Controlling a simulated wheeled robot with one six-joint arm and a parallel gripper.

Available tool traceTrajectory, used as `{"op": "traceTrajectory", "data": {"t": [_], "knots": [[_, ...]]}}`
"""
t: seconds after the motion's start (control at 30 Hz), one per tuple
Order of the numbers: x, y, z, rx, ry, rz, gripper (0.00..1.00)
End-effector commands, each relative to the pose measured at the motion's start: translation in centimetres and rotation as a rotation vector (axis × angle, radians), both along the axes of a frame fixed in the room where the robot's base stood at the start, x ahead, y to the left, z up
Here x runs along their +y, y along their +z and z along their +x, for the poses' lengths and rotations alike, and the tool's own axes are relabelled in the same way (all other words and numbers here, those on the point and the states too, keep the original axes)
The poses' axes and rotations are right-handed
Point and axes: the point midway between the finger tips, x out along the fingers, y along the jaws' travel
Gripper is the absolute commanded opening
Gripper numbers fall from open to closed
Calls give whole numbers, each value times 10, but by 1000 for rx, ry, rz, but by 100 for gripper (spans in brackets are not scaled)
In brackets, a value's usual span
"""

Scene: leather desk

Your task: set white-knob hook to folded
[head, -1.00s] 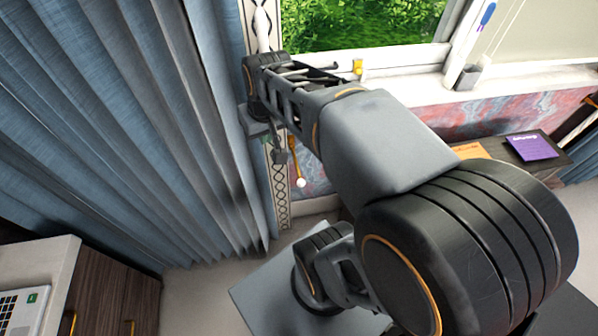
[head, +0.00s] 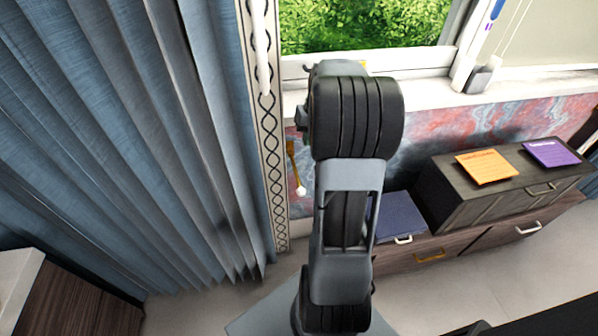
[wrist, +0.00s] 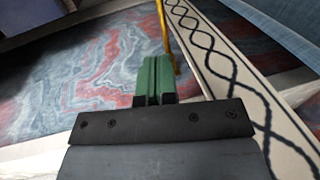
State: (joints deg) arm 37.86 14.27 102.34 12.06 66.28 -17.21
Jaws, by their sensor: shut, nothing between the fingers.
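The white-knob hook is a thin gold bar (head: 291,158) with a round white knob (head: 301,190) at its lower end. In the head view it hangs downward on the marbled wall, just right of the patterned curtain trim and left of my arm. In the wrist view its gold bar (wrist: 165,38) runs down from the top edge, just beyond the fingertips; its knob does not show there. My gripper (wrist: 155,65) has green fingers pressed together with nothing held. Its tips appear close to the bar; I cannot tell if they touch. My arm hides the fingers in the head view.
The patterned trim (head: 268,130) and blue curtain (head: 130,150) are left of the hook. The window sill (head: 430,95) is above. A dark drawer cabinet (head: 490,200) with orange and purple cards stands at right, beside a blue box (head: 398,215).

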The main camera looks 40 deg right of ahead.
Motion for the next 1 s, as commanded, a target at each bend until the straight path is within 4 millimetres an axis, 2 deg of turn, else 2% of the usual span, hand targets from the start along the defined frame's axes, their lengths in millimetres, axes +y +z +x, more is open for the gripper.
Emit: {"op": "traceTrajectory", "data": {"t": [0.17,0.7,1.0], "knots": [[2,-10,1,2,2,1,0],[19,-103,8,3,2,2,0],[24,-132,11,1,-1,1,0]]}}
